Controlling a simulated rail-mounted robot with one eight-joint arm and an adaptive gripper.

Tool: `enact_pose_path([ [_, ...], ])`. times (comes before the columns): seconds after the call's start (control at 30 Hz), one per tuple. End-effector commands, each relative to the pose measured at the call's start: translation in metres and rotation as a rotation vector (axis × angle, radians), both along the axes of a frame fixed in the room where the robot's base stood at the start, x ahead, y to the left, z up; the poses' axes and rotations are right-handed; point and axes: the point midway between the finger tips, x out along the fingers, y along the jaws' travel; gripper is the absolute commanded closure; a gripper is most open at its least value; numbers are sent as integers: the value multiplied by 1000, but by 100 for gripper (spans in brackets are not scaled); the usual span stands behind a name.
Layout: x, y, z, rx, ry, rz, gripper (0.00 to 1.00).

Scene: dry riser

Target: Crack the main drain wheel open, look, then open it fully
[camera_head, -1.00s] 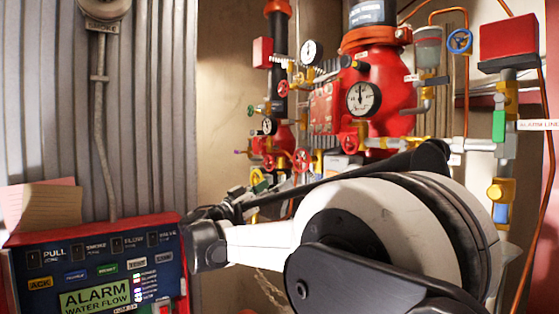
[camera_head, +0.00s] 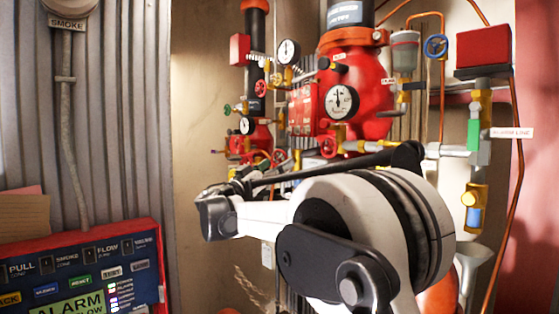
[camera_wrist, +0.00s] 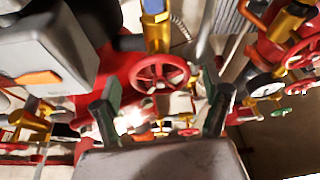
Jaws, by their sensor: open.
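A red spoked handwheel (camera_wrist: 158,73) is in the upper middle of the wrist view, beyond the gap between my fingers. My gripper (camera_wrist: 163,102) is open and empty, with a dark finger on each side and clear space between them. In the head view, red handwheels show on the riser pipework, one below the large gauge (camera_head: 327,147) and one lower left (camera_head: 278,158). I cannot read a main drain label, so I cannot tell which is the drain wheel. In the head view my arm hides the lower pipework, and my gripper is hard to make out there.
A big red valve body (camera_head: 368,88) carries a round gauge (camera_head: 341,102). A blue handwheel (camera_head: 436,46) and a red box (camera_head: 484,46) are at upper right. An alarm panel (camera_head: 75,270) stands lower left. In the wrist view, a grey box (camera_wrist: 45,55) is close on the left.

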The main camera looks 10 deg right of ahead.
Motion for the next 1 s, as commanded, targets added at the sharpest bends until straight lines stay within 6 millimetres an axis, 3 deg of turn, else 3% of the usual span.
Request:
enact_pose_path([
  [0.2,7,-12,6,0,0,1,21],
  [0.5,8,-13,6,0,0,1,21],
  [0.83,8,-13,6,0,0,1,65],
  [1.0,8,-13,6,-2,4,1,67],
])
